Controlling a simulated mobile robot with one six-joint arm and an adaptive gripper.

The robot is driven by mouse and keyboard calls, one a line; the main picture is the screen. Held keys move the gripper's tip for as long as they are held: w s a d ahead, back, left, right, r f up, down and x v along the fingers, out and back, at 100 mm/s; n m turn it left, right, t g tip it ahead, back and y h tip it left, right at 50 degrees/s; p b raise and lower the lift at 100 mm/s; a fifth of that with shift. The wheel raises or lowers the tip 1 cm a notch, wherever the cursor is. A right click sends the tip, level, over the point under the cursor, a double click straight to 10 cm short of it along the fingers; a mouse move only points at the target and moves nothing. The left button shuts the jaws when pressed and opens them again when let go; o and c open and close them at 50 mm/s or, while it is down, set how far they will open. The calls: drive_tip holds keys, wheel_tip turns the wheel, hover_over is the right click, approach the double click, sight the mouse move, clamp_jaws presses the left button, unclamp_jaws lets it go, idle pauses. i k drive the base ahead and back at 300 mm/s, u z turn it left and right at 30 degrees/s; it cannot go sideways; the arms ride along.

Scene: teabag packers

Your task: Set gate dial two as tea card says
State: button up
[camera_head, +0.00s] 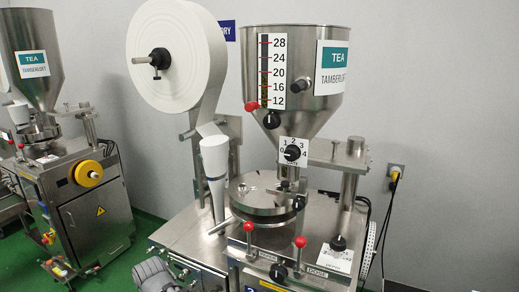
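The gate dial (292,153) is a black knob on a white plate marked 0 to 4, below the steel hopper of the nearer machine. The picture is too small to tell which number its pointer meets. A tea card (332,68) on that hopper reads "TEA TAMBERLOFT". A partly cut-off "2" shows low on this machine's front. A level scale (272,72) marked 12 to 28 is on the hopper, with a red-knobbed lever at its lower left.
Two red-knobbed levers (300,242) and black knobs (278,272) stand at the machine's front. A large white paper roll (177,56) is left of the hopper. A second machine (85,200) with a Tamberloft card stands far left. Green floor shows between the machines.

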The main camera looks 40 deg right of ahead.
sight(292, 152)
drive_tip(key=z, duration=0.9)
drive_tip(key=k, duration=1.3)
drive_tip(key=z, duration=0.35)
drive_tip(key=i, duration=0.95)
